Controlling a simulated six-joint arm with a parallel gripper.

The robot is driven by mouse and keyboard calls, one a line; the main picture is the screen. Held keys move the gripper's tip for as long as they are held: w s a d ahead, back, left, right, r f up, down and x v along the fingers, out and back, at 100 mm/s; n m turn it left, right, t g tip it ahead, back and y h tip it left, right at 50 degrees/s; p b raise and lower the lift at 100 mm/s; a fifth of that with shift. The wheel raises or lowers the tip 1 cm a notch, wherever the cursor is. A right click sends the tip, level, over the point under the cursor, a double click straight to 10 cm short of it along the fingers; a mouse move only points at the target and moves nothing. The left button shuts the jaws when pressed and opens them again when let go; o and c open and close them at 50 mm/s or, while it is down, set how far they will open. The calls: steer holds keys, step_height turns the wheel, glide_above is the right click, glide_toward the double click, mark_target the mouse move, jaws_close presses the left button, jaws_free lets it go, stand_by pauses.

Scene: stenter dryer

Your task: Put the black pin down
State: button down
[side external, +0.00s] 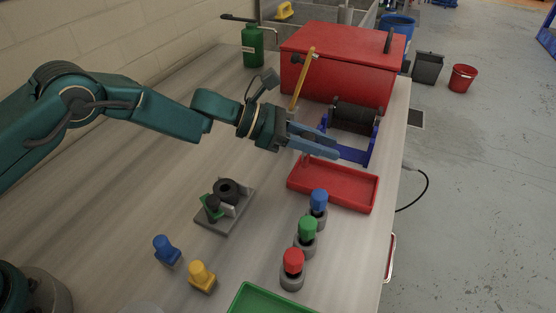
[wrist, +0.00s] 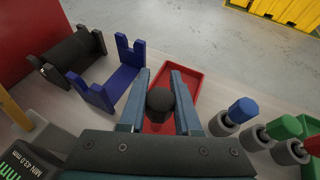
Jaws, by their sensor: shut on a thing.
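The black pin (wrist: 160,103) shows in the wrist view with its dark round head between the two blue fingers of my gripper (wrist: 158,80). My gripper is shut on it. In the side external view my gripper (side external: 335,145) is above the back part of the red tray (side external: 330,188), and the pin is mostly hidden by the fingers. The red tray (wrist: 190,82) also shows in the wrist view, beyond and under the fingers. I cannot tell how far the pin's lower end is from the tray.
A blue cradle (side external: 352,154) and a black roller (side external: 356,117) stand behind the tray. Blue (side external: 319,200), green (side external: 307,228) and red (side external: 293,261) capped pegs stand in grey holders in front. A large red box (side external: 340,60) is at the back, with a yellow upright (side external: 302,80) before it.

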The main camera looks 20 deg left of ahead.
steer(key=shift+f, duration=1.2)
steer(key=c, duration=0.6)
jaws_free()
steer(key=shift+f, duration=0.15)
